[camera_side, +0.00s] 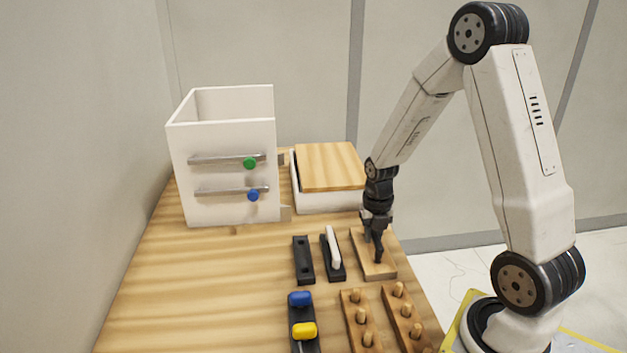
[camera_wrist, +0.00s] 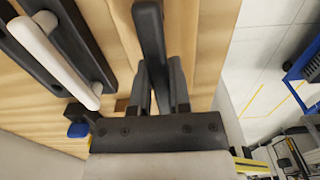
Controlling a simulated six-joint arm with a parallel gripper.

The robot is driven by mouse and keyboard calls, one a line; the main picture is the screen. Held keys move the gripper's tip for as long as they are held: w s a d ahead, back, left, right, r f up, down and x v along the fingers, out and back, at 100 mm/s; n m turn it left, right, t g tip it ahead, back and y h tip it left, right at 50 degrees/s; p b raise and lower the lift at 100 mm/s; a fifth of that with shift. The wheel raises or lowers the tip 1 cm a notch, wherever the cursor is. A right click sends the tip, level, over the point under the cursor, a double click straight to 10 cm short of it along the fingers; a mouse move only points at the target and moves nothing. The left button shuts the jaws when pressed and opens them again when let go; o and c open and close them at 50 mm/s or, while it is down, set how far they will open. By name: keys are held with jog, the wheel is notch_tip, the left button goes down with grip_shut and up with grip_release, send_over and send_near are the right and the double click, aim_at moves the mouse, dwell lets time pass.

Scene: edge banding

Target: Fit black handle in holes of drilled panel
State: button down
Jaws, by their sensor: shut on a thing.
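My gripper (camera_side: 375,228) is shut on the black handle (camera_side: 379,252), near the right edge of the table. The handle also shows in the wrist view (camera_wrist: 150,35), running up from between my fingers (camera_wrist: 161,90). The drilled panel, which I take to be the light wooden board (camera_side: 385,272), lies flat under my gripper and the handle. Part of it shows behind the handle in the wrist view (camera_wrist: 213,35). Its holes are hidden, and I cannot tell whether the handle's ends touch it or sit in them.
Left of the panel are a black holder with a white handle (camera_side: 334,250) and an empty black holder (camera_side: 303,262). Blue and yellow knobs (camera_side: 303,331) and racks of wooden pegs (camera_side: 362,322) stand in front. A white cabinet (camera_side: 222,145) and a wood-topped white box (camera_side: 327,202) stand behind.

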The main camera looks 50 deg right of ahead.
jog(key=shift+f, duration=0.5)
dwell(1.0)
jog(key=shift+c, duration=2.4)
grip_release()
jog(key=shift+r, duration=0.2)
jog(key=shift+r, duration=2.3)
jog(key=shift+a, duration=0.1)
